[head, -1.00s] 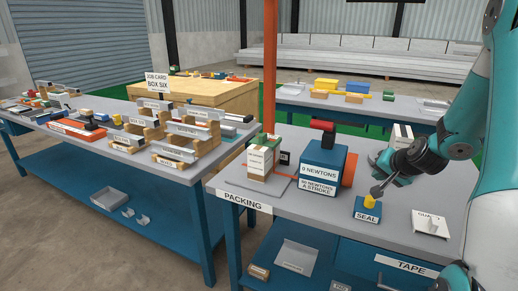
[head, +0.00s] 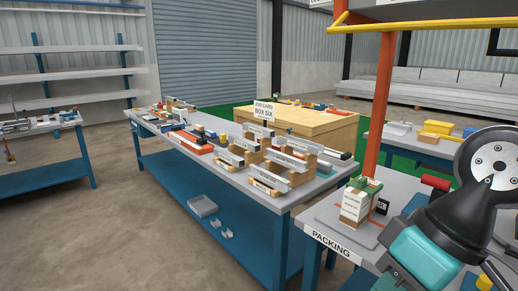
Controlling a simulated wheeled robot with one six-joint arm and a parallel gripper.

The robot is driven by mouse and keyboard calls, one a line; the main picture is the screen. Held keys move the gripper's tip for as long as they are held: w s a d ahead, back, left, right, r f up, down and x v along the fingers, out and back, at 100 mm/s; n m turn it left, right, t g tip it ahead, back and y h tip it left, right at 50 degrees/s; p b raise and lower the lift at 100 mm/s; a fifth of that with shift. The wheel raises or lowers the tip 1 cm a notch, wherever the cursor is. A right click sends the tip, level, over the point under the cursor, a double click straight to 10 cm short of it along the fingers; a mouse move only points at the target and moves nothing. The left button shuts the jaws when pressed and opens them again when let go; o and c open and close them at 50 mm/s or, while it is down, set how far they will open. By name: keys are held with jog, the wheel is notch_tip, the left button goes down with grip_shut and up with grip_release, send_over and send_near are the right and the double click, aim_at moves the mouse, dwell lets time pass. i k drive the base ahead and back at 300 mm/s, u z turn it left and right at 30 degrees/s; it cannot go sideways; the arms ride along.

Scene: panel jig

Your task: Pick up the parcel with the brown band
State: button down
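A parcel (head: 355,203) stands upright on a grey plate on the packing table at the right. It is cardboard brown with white labels and green on top. I cannot clearly make out a brown band on it. My arm fills the lower right corner, to the right of the parcel, and hides much of the packing table. My gripper's fingers do not show.
The packing table (head: 322,228) has an orange post (head: 380,100) behind the parcel. A wooden crate (head: 305,123) stands behind. Floor at lower left is clear.

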aim_at(358, 206)
jog(key=u, duration=0.55)
jog(key=k, duration=1.3)
jog(key=u, duration=0.8)
jog(key=i, duration=3.15)
jog(key=z, duration=0.5)
jog(key=i, duration=1.1)
jog(key=z, duration=1.7)
jog(key=i, duration=1.1)
jog(key=z, duration=0.95)
